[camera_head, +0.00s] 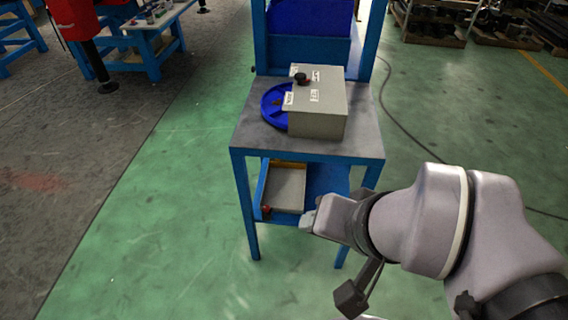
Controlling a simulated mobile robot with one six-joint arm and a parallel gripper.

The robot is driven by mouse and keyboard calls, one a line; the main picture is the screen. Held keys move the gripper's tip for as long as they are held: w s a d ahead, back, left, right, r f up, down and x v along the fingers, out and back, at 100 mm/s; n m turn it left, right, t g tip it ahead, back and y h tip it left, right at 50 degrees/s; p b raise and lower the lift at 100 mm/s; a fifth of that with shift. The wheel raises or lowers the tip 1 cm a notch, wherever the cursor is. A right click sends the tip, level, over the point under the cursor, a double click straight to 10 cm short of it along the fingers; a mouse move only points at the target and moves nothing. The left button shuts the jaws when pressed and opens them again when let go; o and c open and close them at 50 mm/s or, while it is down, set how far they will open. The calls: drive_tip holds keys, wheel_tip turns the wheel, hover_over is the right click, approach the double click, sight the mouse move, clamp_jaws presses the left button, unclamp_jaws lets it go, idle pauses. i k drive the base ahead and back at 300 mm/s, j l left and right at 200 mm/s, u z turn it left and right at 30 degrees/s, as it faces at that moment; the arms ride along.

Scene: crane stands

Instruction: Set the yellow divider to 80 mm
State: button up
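A blue-framed stand with a grey top (262,140) is in the middle of the view. On its lower blue shelf is a tray-like grey panel (284,190) with a yellow-brown strip (288,164) along its back edge. This strip may be the yellow divider; it is too small to be sure, and no scale can be read. A small red knob (266,211) is at the front left of the tray. My gripper (308,222) appears just right of the tray's front in the picture; its fingers are too small to tell whether they are open.
A grey box (318,122) with labels and a dark knob (301,79) stands on the top, partly over a blue wheel (272,103). A cable (399,122) lies on the green floor at right. The floor left of the stand is clear.

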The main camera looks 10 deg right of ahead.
sight(276, 163)
drive_tip(key=i+j, duration=0.15)
drive_tip(key=j, duration=0.15)
drive_tip(key=i+j+z, duration=0.15)
drive_tip(key=i+j, duration=0.2)
drive_tip(key=j, duration=0.3)
drive_tip(key=i+j+z, duration=0.1)
drive_tip(key=j, duration=0.2)
drive_tip(key=i+j, duration=0.2)
drive_tip(key=j, duration=0.15)
drive_tip(key=i+j+z, duration=0.15)
drive_tip(key=j, duration=0.2)
drive_tip(key=i+j, duration=0.15)
drive_tip(key=j, duration=0.2)
drive_tip(key=i+j+z, duration=0.3)
drive_tip(key=i+j, duration=0.3)
drive_tip(key=i, duration=0.1)
